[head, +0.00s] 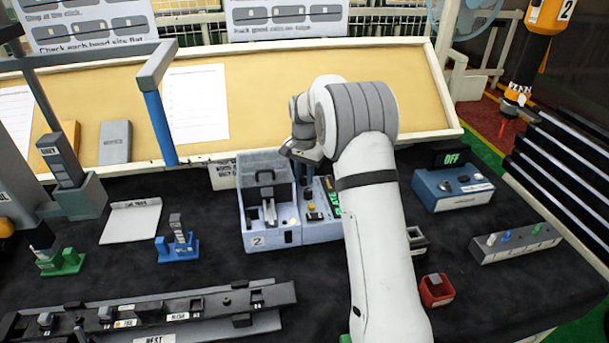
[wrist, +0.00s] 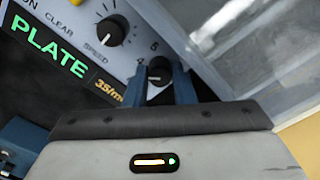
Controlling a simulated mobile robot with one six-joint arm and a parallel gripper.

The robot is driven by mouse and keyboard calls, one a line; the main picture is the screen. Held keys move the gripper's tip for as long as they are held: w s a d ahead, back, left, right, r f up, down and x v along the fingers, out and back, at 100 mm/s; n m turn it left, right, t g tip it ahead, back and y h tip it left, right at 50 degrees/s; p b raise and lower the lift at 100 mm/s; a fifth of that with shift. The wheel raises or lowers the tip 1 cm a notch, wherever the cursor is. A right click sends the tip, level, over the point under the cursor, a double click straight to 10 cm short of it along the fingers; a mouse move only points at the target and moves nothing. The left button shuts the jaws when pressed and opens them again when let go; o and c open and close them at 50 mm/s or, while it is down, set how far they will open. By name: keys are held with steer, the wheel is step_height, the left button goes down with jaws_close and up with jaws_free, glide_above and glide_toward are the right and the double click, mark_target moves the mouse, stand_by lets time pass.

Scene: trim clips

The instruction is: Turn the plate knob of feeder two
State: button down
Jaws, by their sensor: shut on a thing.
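Feeder two (head: 285,238) is the pale blue box marked 2 in the middle of the bench, with a clear cover and a control panel (head: 318,212) on its right. In the wrist view, a black knob (wrist: 158,72) with a white pointer line sits between the two blue fingers of my gripper (wrist: 160,83), which is shut on it. A second black knob (wrist: 112,30) labelled SPEED is to its left, apart from the fingers. A green PLATE display (wrist: 48,48) is lit with smaller yellow text beside it. In the head view my wrist hides part of the panel.
The clear cover (wrist: 235,50) is close beside the fingers in the wrist view. A blue box (head: 455,188) reading OFF stands right of my arm. A long rail fixture (head: 150,312) lies front left.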

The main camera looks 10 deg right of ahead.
mark_target(304, 176)
steer(key=shift+m, duration=1.1)
steer(key=c, duration=1.2)
jaws_free()
steer(key=shift+r+b, duration=0.5)
steer(key=shift+r, duration=3.4)
